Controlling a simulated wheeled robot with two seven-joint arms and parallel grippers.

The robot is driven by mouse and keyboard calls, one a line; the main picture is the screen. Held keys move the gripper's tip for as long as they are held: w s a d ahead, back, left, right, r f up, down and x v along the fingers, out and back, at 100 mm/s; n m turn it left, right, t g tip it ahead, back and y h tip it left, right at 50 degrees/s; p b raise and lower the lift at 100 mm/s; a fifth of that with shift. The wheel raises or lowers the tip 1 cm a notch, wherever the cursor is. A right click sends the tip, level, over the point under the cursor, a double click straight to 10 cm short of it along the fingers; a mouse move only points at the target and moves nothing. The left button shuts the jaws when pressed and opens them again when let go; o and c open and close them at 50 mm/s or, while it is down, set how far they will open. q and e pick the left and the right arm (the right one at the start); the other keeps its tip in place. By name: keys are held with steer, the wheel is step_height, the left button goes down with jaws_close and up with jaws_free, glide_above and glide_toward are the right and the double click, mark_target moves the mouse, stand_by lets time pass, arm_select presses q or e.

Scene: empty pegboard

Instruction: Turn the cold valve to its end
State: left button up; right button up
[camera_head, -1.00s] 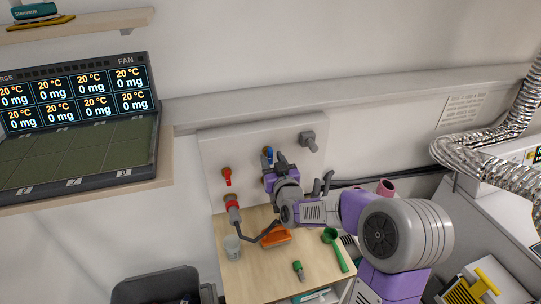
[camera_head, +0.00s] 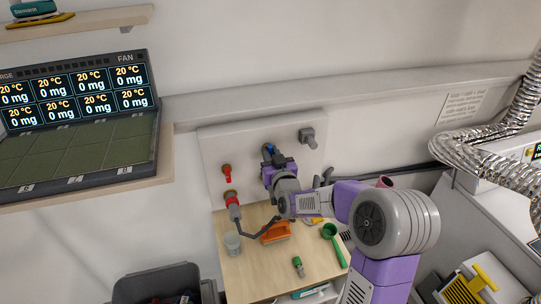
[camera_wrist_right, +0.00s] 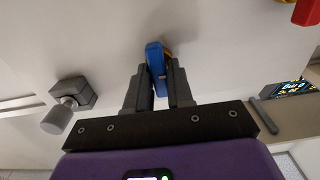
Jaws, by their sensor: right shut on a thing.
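The cold valve's blue handle (camera_head: 267,149) is on the white wall panel (camera_head: 211,150), mostly hidden behind my right gripper (camera_head: 270,157) in the head view. In the right wrist view, the blue handle (camera_wrist_right: 155,58) stands between the two dark fingers of my right gripper (camera_wrist_right: 158,76), which is shut on it. A brass-coloured part shows just behind the handle. My left gripper is not in view.
A red valve (camera_head: 227,170) sits left of the blue one, above a red-collared fitting (camera_head: 232,199). A grey knob block (camera_head: 307,136) is at the panel's upper right. Below, a wooden shelf (camera_head: 247,272) holds a cup (camera_head: 232,242), an orange object (camera_head: 276,232) and a green scoop (camera_head: 331,233).

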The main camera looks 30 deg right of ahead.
steer(key=shift+d+m+b, duration=0.1)
steer(key=shift+m+b, duration=1.8)
steer(key=o, duration=1.6)
steer(key=shift+c, duration=0.2)
steer(key=shift+s, duration=0.1)
